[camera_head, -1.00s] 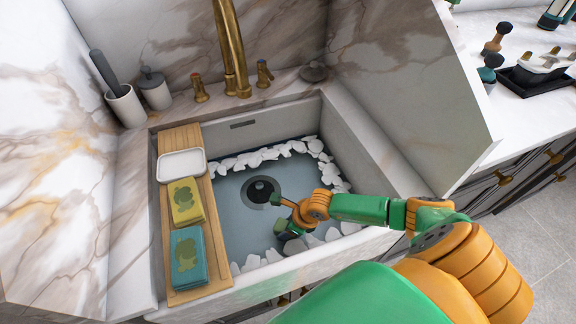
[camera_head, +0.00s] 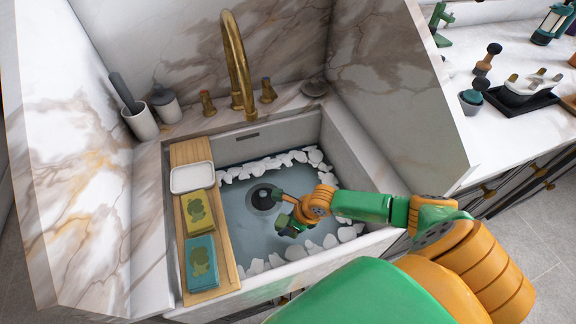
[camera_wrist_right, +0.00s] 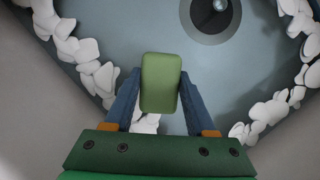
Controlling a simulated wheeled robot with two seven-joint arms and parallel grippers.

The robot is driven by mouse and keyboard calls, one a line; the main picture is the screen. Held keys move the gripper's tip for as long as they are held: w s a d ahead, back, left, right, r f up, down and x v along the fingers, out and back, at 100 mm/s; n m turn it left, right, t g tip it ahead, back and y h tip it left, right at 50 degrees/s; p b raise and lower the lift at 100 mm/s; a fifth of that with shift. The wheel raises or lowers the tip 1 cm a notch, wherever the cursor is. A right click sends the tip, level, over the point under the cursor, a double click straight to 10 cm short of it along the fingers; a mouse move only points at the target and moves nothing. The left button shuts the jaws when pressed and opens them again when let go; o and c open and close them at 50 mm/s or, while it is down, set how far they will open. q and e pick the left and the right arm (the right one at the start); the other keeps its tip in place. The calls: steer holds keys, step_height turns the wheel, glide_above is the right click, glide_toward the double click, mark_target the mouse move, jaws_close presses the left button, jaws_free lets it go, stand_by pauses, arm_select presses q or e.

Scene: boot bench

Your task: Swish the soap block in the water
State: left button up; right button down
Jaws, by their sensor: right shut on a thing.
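The green soap block (camera_wrist_right: 161,83) is held between the two blue fingers of my right gripper (camera_wrist_right: 160,95) in the right wrist view. In the head view my right gripper (camera_head: 285,212) hangs low inside the sink, front right of the drain. It covers most of the block there. The blue-grey water (camera_head: 236,222) fills the bottom of the sink (camera_head: 345,148). I cannot tell how deep the block sits in it. White foam-like lumps (camera_head: 262,164) ring the water along the walls. My left gripper is out of view.
A wooden board (camera_head: 222,272) spans the sink's left side, holding a white dish (camera_head: 192,177), a yellow packet (camera_head: 198,213) and a teal packet (camera_head: 203,262). A brass faucet (camera_head: 238,65) rises behind. The round drain (camera_head: 263,198) is uncovered by lumps.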

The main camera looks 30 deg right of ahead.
stand_by(0.3)
step_height(320, 180, up, 9)
steer(key=p, duration=0.8)
steer(key=shift+f, duration=0.45)
steer(key=shift+w, duration=0.1)
